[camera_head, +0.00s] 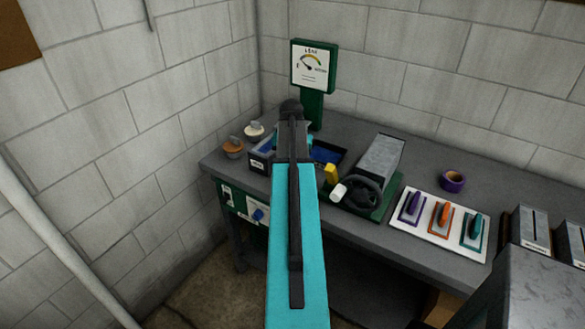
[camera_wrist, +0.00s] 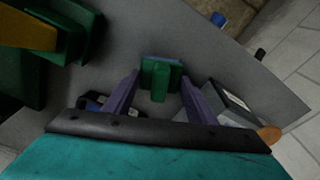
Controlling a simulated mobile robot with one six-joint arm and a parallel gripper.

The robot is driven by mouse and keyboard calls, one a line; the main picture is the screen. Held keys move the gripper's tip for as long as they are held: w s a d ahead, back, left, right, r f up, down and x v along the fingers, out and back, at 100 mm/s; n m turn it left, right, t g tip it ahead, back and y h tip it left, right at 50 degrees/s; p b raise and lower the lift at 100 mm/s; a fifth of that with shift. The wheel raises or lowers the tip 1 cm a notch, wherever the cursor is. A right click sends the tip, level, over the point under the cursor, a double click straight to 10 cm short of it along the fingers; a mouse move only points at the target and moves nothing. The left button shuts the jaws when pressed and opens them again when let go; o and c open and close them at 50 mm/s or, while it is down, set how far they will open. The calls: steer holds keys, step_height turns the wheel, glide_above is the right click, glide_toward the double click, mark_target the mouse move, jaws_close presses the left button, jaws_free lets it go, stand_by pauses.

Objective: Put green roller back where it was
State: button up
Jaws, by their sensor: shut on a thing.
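In the wrist view, my gripper (camera_wrist: 160,82) has its two purple fingers closed on a green piece, the green roller (camera_wrist: 160,85). The roller shows a wide green block with a rounded green bar in front of it, and grey bench surface lies behind. Whether it touches the bench, I cannot tell. In the head view, my teal arm hides the gripper and the roller. No empty spot clearly marked for the roller can be made out.
A white board (camera_head: 400,222) with purple, orange and teal tools lies on the grey bench (camera_head: 420,165). A green-based machine (camera_head: 380,157), purple tape roll (camera_head: 452,181), green gauge stand (camera_head: 312,106) and orange-topped jar (camera_head: 233,148) stand around. Bins flank my arm.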

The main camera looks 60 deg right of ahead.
steer(key=shift+f, duration=0.1)
steer(key=o, duration=1)
steer(key=shift+c, duration=0.2)
step_height(320, 180, up, 12)
steer(key=a+b, duration=0.1)
steer(key=b, duration=0.1)
steer(key=shift+s+a+b, duration=0.15)
steer(key=shift+s+b, duration=0.15)
stand_by(0.6)
